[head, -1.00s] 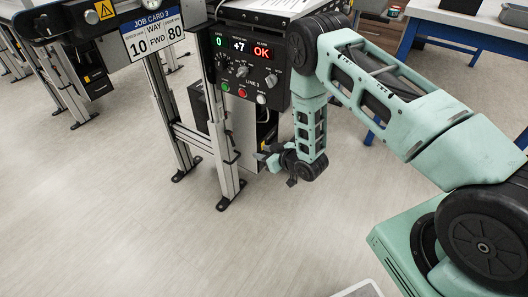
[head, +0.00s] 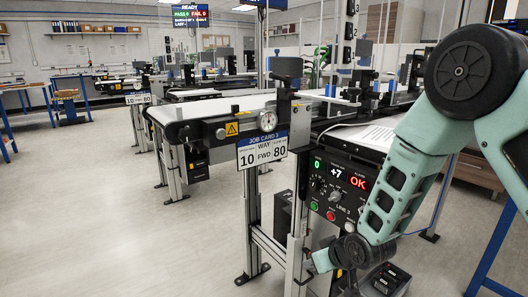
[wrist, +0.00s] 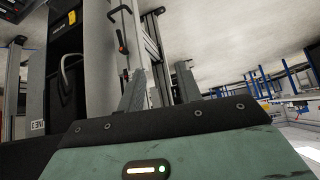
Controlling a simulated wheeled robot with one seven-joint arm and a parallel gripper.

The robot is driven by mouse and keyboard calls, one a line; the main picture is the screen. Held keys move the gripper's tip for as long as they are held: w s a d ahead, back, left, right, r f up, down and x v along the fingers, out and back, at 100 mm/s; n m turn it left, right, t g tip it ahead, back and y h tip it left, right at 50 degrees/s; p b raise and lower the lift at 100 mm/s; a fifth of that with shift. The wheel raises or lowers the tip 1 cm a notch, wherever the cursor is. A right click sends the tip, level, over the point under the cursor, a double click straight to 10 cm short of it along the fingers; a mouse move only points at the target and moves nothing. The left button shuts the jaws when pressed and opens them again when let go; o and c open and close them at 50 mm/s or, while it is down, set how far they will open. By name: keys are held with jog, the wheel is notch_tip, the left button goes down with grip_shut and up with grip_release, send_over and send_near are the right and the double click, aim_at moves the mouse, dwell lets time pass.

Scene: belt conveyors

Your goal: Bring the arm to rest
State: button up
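My arm comes down from the right side of the head view in front of the control panel (head: 340,185). Its lower end hangs beside the conveyor's front legs, below the panel. My gripper is small and partly hidden there. In the wrist view my gripper (wrist: 161,70) shows two grey fingers standing apart, with nothing between them. Conveyor legs and a black box show beyond the fingers. The panel reads 0, +7 and a red OK.
A blue-legged bench (head: 497,240) stands at the right edge. The floor (head: 120,225) at left is clear.

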jog(key=s+a+r+n+g+h, duration=0.1)
jog(key=s+a+r+g, duration=0.1)
jog(key=s+r, duration=0.4)
jog(key=s+a+r+g, duration=0.2)
jog(key=s+r, duration=0.3)
jog(key=s, duration=0.4)
jog(key=s+d+r+n+g+h, duration=0.1)
jog(key=s+d+r+g, duration=0.15)
jog(key=s, duration=0.65)
jog(key=s+d+r+n+g+h, duration=0.15)
jog(key=s+r, duration=0.25)
jog(key=s, duration=0.4)
notch_tip(320, 180, up, 21)
jog(key=p, duration=2.2)
jog(key=shift+m+t, duration=0.4)
jog(key=shift+m, duration=0.05)
